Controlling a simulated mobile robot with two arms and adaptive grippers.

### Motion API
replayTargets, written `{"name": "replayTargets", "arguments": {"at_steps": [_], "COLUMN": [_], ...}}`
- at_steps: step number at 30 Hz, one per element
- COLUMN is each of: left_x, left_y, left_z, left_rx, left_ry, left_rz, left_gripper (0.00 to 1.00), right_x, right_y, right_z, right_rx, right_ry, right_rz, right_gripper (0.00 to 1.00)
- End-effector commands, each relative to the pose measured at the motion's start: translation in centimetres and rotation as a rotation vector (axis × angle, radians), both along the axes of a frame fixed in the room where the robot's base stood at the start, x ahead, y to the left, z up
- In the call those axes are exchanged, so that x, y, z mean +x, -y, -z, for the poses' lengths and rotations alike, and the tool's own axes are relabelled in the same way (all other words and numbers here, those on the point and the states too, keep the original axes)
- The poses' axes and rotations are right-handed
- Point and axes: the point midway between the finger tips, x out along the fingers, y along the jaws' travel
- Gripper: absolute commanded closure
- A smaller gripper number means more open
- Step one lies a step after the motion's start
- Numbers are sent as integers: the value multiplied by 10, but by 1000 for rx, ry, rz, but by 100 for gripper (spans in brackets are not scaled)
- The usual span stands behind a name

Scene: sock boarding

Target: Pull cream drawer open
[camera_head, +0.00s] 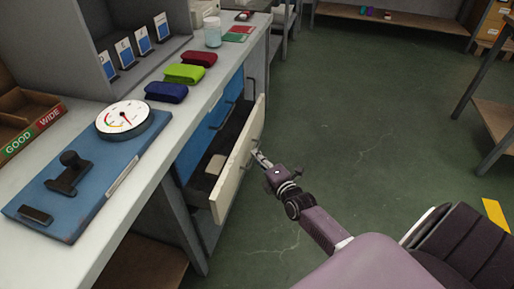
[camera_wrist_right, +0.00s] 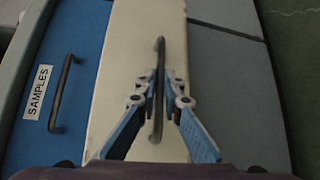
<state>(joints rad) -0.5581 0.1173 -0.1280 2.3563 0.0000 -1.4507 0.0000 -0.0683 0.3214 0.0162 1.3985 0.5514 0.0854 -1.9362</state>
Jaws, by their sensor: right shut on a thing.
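The cream drawer (camera_head: 239,160) is in the head view, below the workbench, and stands pulled out from the blue cabinet. Its dark inside shows, with a pale item (camera_head: 215,164) in it. My right gripper (camera_head: 262,157) is at the drawer's front. In the right wrist view the cream front (camera_wrist_right: 132,60) fills the middle, and its dark bar handle (camera_wrist_right: 160,50) runs between the fingers of my right gripper (camera_wrist_right: 165,88). The fingers are shut on the handle. My left gripper is in neither view.
A blue drawer labelled SAMPLES (camera_wrist_right: 85,90) with its own handle is beside the cream one. The workbench (camera_head: 165,120) carries a dial gauge (camera_head: 125,117) on a blue board and folded socks in blue (camera_head: 166,92), green and red.

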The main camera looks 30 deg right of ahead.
Motion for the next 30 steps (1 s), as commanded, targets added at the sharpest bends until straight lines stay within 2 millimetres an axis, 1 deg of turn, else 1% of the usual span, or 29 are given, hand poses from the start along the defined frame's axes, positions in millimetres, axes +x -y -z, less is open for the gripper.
{"name": "replayTargets", "arguments": {"at_steps": [2,5,8,15,21,25,30], "left_x": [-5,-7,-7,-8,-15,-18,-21], "left_y": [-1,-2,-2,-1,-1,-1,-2], "left_z": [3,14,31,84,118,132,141], "left_rx": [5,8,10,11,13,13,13], "left_ry": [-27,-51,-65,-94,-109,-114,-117], "left_rz": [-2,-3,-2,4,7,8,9], "left_gripper": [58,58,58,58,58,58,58], "right_x": [-9,-21,-35,-86,-127,-149,-171], "right_y": [1,6,18,61,95,115,134], "right_z": [0,1,1,1,2,2,3], "right_rx": [-1,-2,-5,-5,-3,-2,-1], "right_ry": [-8,-9,-10,-13,-12,-11,-9], "right_rz": [1,2,2,2,3,3,3], "right_gripper": [100,100,100,100,100,100,100]}}
